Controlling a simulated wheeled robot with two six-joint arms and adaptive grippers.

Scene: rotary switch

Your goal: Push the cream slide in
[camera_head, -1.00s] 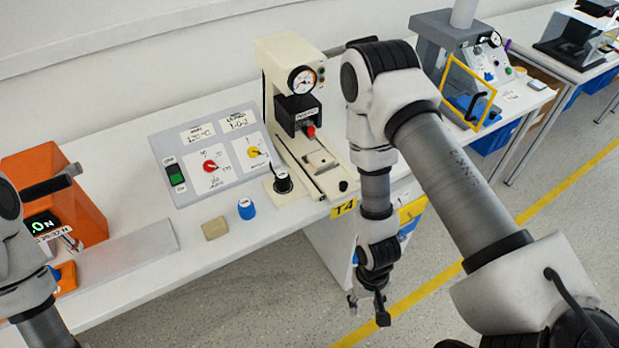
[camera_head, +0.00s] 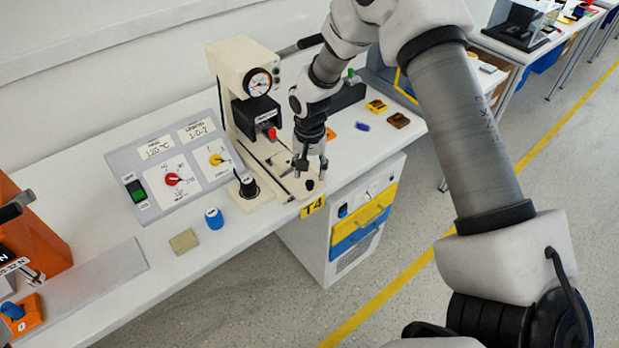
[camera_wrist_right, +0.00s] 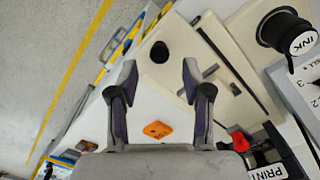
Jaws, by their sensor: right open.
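The cream slide (camera_head: 316,193) sticks out at the front of the cream printing machine (camera_head: 232,65), near the table edge, and carries a black knob (camera_head: 309,184). In the right wrist view the slide (camera_wrist_right: 184,48) and its knob (camera_wrist_right: 160,52) lie just beyond my fingertips. My right gripper (camera_head: 310,171) points down over the slide's front end, beside the knob, and partly hides the slide. It is open and empty; in the wrist view its fingers (camera_wrist_right: 158,75) are spread, with the knob between their lines. I cannot tell whether they touch anything. My left gripper is out of view.
A black ink pot (camera_head: 246,186) stands left of the slide, with a blue-capped jar (camera_head: 214,218) and tan block (camera_head: 184,241) further left. A sloped control panel (camera_head: 170,165) stands behind them. An orange piece (camera_wrist_right: 157,130) lies right of the machine. A drawer cabinet (camera_head: 345,220) is below.

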